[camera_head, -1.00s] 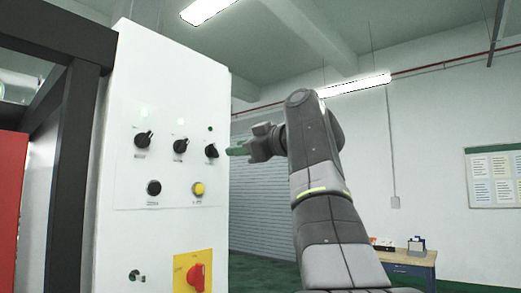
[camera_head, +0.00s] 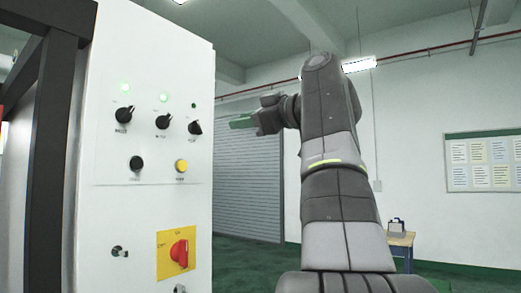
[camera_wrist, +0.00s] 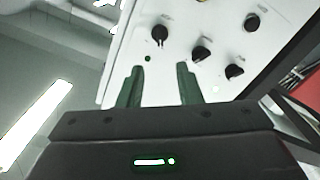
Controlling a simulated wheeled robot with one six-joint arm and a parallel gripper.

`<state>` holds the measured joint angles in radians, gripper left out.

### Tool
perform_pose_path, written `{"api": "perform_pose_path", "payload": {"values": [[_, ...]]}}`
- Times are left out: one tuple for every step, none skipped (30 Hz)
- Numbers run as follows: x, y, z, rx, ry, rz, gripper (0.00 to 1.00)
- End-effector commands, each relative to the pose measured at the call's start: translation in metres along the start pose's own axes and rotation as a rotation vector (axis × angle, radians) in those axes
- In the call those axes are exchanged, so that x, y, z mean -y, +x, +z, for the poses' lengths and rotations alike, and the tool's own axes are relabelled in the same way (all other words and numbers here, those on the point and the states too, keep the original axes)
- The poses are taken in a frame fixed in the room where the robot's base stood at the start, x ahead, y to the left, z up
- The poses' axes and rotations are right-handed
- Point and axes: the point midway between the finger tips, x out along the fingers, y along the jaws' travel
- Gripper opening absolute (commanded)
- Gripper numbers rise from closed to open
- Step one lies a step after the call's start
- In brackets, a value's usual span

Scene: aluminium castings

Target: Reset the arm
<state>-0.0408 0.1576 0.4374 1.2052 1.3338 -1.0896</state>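My gripper (camera_head: 242,122) is raised in front of the white control cabinet, to the right of its knobs in the head view, with visible space between it and the panel. In the wrist view the two green fingers of my gripper (camera_wrist: 160,88) stand apart with nothing between them. The white control panel (camera_head: 150,60) carries black rotary knobs, one of them the right-hand knob (camera_head: 195,128), which also shows in the wrist view (camera_wrist: 160,34).
A black button (camera_head: 136,163), a yellow button (camera_head: 181,166) and a red rotary switch (camera_head: 179,252) are lower on the panel. A dark frame (camera_head: 50,150) stands at left. A table (camera_head: 402,240) is at the back right. Green floor lies open behind.

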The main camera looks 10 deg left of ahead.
Motion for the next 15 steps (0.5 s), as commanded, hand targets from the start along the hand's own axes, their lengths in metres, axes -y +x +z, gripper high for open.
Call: {"api": "perform_pose_path", "payload": {"values": [[0.000,0.000,0.000,0.000,0.000,0.000,0.32],[0.000,0.000,0.000,0.000,0.000,0.000,0.32],[0.000,0.000,0.000,0.000,0.000,0.000,0.32],[0.000,0.000,0.000,0.000,0.000,0.000,0.32],[0.000,0.000,0.000,0.000,0.000,0.000,0.32],[0.000,0.001,0.000,0.000,0.000,0.000,0.32],[0.000,0.002,0.000,0.000,0.000,0.000,0.32],[0.000,0.003,0.000,0.000,0.000,-0.001,0.32],[0.000,0.005,0.000,0.000,0.001,-0.001,0.32],[0.000,0.007,0.000,0.000,0.001,-0.001,0.32],[0.000,0.009,0.000,-0.001,0.001,-0.001,0.32],[0.000,0.013,-0.001,-0.002,0.001,-0.002,0.32],[0.000,0.016,-0.001,-0.001,0.001,-0.002,0.32],[0.000,0.019,-0.001,-0.001,0.001,-0.003,0.32],[0.000,0.024,-0.001,-0.002,0.001,-0.004,0.32]]}}
